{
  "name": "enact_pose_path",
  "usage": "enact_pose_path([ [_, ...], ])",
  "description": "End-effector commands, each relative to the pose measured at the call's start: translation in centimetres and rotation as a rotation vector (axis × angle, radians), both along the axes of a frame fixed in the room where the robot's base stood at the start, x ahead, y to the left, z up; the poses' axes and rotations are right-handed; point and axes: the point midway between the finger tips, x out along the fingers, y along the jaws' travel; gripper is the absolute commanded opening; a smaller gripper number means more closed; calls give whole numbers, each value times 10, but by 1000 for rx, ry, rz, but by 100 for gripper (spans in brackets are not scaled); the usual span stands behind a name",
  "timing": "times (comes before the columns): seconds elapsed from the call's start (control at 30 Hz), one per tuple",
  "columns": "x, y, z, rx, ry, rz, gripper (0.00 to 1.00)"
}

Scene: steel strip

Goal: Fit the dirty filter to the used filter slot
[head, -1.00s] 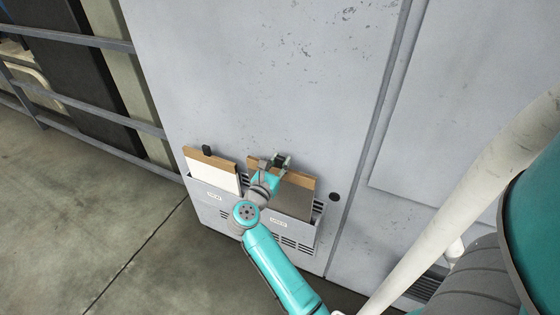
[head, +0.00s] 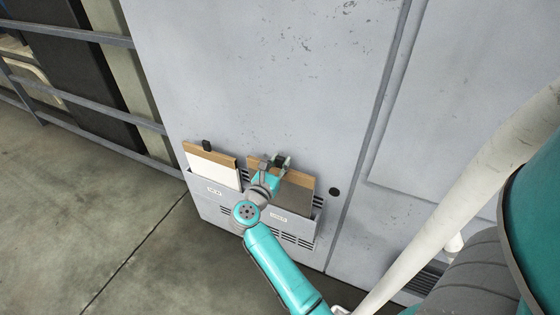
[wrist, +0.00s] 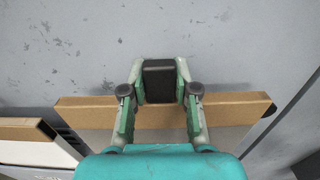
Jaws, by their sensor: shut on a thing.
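The dirty filter has a brown frame and a dark grey face (head: 298,195). It sits with its lower part inside the right-hand slot (head: 293,224) of the holder on the cabinet, and its upper part stands above the slot's front wall. My gripper (head: 276,161) is shut on the black tab at the filter's top edge. In the wrist view, both fingers (wrist: 160,82) press the tab from either side, above the brown frame (wrist: 232,109). My arm hides part of the filter's left side. The slot's bottom is hidden.
A white-faced filter (head: 213,171) with a brown frame and a black tab stands in the left slot. Both slots carry small labels. The cabinet face (head: 270,80) above is clear.

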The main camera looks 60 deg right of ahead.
Motion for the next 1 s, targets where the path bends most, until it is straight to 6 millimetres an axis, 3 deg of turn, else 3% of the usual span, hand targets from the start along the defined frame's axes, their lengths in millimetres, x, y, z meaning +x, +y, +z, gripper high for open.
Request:
enact_pose_path([
  [1.0,0,0,-21,0,0,0,0],
])
